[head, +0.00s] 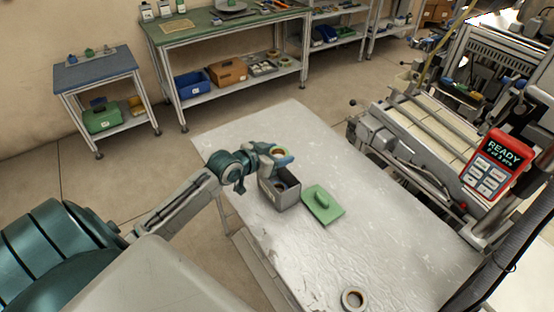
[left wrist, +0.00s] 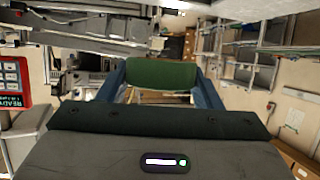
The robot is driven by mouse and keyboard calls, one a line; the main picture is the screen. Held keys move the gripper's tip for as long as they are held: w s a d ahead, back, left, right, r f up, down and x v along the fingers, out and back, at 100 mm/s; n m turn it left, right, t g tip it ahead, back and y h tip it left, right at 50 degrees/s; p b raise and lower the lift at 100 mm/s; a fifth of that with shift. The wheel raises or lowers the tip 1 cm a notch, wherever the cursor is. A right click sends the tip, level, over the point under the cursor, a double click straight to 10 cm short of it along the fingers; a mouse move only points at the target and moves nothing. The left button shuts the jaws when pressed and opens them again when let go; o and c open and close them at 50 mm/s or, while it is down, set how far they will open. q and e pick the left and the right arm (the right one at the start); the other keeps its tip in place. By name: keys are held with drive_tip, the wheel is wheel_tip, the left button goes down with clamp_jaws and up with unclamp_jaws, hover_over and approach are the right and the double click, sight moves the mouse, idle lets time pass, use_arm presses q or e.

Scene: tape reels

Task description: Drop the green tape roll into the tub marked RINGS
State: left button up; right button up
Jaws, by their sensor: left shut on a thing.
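My left gripper (head: 281,158) is shut on the green tape roll, which sits between its two blue fingers. The green tape roll (left wrist: 161,75) shows clearly in the left wrist view; in the head view the fingers hide most of it. A grey open tub (head: 289,199) stands on the table right below the gripper, and the roll is over or near its opening. Something round lies inside the tub. The label on the tub is too small to read. My right gripper is not in view.
A green block with a raised handle (head: 333,214) lies just right of the tub on the pale worktable (head: 375,250). Another tape roll (head: 354,299) lies near the front edge. A machine with a red READY panel (head: 495,162) stands to the right. The table's middle is clear.

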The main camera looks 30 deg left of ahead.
sight(287, 169)
use_arm(q)
drive_tip(key=shift+d+f+b, duration=0.1)
drive_tip(key=shift+f+b, duration=3.25)
drive_tip(key=shift+f, duration=0.65)
drive_tip(key=shift+s, duration=0.1)
drive_tip(key=o, duration=1)
drive_tip(key=shift+o, duration=0.2)
